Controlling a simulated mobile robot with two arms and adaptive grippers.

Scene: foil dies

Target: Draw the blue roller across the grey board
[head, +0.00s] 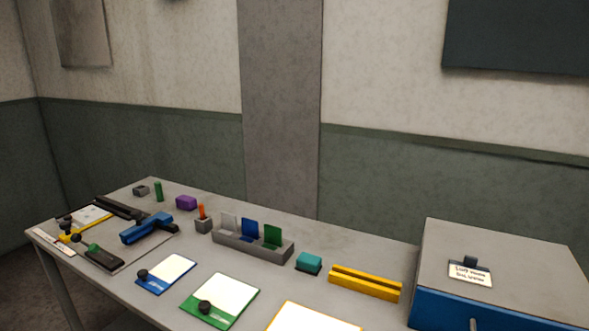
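The blue roller (146,228) is a blocky blue piece with a bar across it. It sits on the right part of the grey board (150,244), at the left end of the table. A black rail (122,208) lies along the board's back edge, and a dark block with a green knob (102,257) is at its front. A yellow-framed white plate (90,217) lies at the board's left side. Whether the roller touches the board's surface is too small to tell. Neither of my grippers is in view.
Blue-framed (168,272) and green-framed (222,299) plates lie in front. A grey rack (250,246) holds upright plates behind them. A yellow channel (365,283) and a large blue-sided box (500,265) stand to the right. A purple block (186,202) is behind the roller.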

